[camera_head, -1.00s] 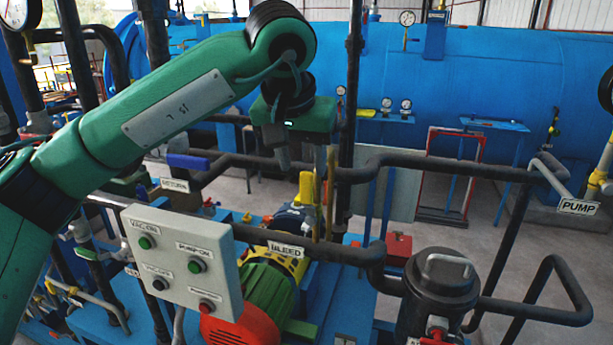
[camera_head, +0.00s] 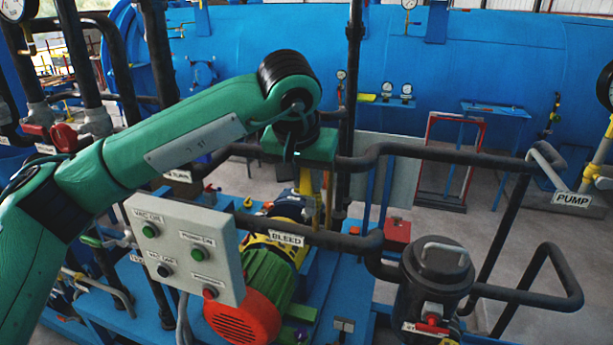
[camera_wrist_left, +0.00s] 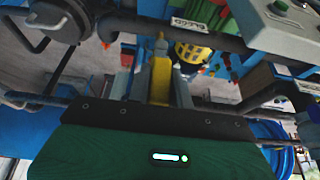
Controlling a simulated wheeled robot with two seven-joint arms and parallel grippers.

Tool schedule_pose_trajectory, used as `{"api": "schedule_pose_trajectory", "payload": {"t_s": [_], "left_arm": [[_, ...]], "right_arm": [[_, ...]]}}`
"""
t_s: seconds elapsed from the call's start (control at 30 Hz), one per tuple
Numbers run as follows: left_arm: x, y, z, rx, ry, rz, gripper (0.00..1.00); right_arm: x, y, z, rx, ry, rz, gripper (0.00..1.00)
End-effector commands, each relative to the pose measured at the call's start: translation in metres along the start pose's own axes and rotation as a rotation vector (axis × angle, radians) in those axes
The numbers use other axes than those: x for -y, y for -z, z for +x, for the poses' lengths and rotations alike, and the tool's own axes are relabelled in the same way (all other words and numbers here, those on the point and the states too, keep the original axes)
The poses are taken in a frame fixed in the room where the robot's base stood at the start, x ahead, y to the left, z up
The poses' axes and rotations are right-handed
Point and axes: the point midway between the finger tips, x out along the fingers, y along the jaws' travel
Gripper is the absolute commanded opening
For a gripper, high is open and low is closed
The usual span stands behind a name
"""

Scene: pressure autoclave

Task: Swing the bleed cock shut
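The bleed cock's yellow lever (camera_head: 305,181) stands upright by the black pipe with the BLEED label (camera_head: 286,239). My left gripper (camera_head: 312,186) points down over it, its fingers partly hidden under the green hand. In the left wrist view, the yellow lever (camera_wrist_left: 160,80) lies between the grey fingers of my left gripper (camera_wrist_left: 158,72). Whether the fingers press on it or stand slightly apart, I cannot tell. The BLEED label (camera_wrist_left: 189,23) shows upside down there. My right gripper is not in view.
A grey push-button box (camera_head: 185,250) stands left of the lever. A green and red motor (camera_head: 245,305) is below. A black canister (camera_head: 437,275) and the PUMP pipe (camera_head: 500,160) are to the right. A blue vessel (camera_head: 480,60) fills the back.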

Motion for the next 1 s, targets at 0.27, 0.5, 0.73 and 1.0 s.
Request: {"api": "schedule_pose_trajectory", "payload": {"t_s": [0.27, 0.5, 0.73, 1.0], "left_arm": [[0.001, 0.0, 0.001, 0.0, -0.008, -0.004, 0.0], [0.01, -0.002, 0.005, -0.001, -0.089, -0.04, 0.0], [0.026, -0.004, 0.01, -0.001, -0.242, -0.105, 0.0], [0.041, -0.005, 0.014, -0.002, -0.421, -0.177, 0.0]], "right_arm": [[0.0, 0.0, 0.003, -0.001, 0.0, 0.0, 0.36], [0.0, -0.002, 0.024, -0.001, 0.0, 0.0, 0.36], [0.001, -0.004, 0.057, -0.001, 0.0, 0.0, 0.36], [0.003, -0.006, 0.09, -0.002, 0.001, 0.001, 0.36]]}}
